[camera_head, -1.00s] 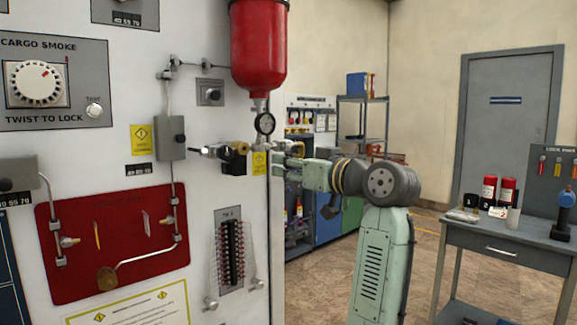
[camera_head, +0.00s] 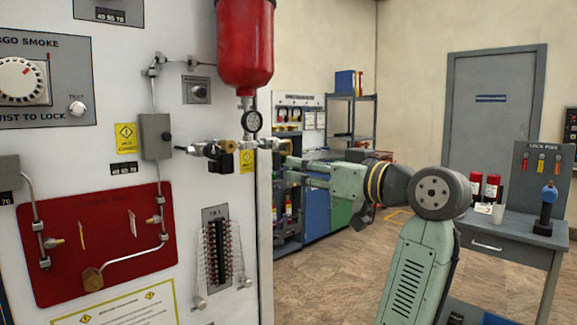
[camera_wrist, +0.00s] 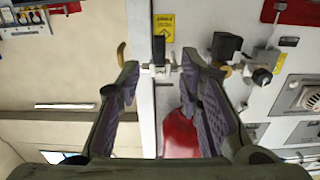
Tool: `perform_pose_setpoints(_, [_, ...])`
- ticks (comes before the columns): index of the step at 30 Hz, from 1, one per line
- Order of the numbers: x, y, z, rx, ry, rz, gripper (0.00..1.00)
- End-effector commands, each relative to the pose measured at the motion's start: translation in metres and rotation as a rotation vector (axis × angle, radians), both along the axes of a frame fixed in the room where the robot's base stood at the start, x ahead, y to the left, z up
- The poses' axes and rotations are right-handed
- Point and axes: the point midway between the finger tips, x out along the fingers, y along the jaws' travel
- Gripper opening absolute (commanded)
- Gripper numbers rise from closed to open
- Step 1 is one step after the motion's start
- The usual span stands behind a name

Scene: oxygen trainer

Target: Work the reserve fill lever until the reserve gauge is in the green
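The round reserve gauge (camera_head: 252,121) hangs below a red bottle (camera_head: 245,50) at the white panel's right edge. Its needle and colour bands are too small to read. A metal fitting (camera_head: 268,144) runs below it, and in the wrist view it shows with a curved brass piece (camera_wrist: 122,55) at its end, which looks like a lever. My gripper (camera_head: 290,172) is open and empty beside the panel edge, just below and right of the fitting. In the wrist view my spread fingers (camera_wrist: 160,62) frame the fitting, with no visible contact. The red bottle (camera_wrist: 180,135) shows between them.
A red panel (camera_head: 60,240) with pipes is lower left. A guarded terminal strip (camera_head: 217,250) is below. A grey table (camera_head: 500,235) with bottles stands right. Floor space is clear between.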

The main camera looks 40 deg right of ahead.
Motion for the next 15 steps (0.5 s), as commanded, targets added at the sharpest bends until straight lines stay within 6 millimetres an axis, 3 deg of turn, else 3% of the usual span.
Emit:
perform_pose_setpoints(6, [-0.025, -0.002, 0.0, 0.0, -0.001, 0.0, 0.33])
perform_pose_setpoints(15, [-0.028, -0.002, 0.0, 0.0, 0.0, 0.001, 0.33])
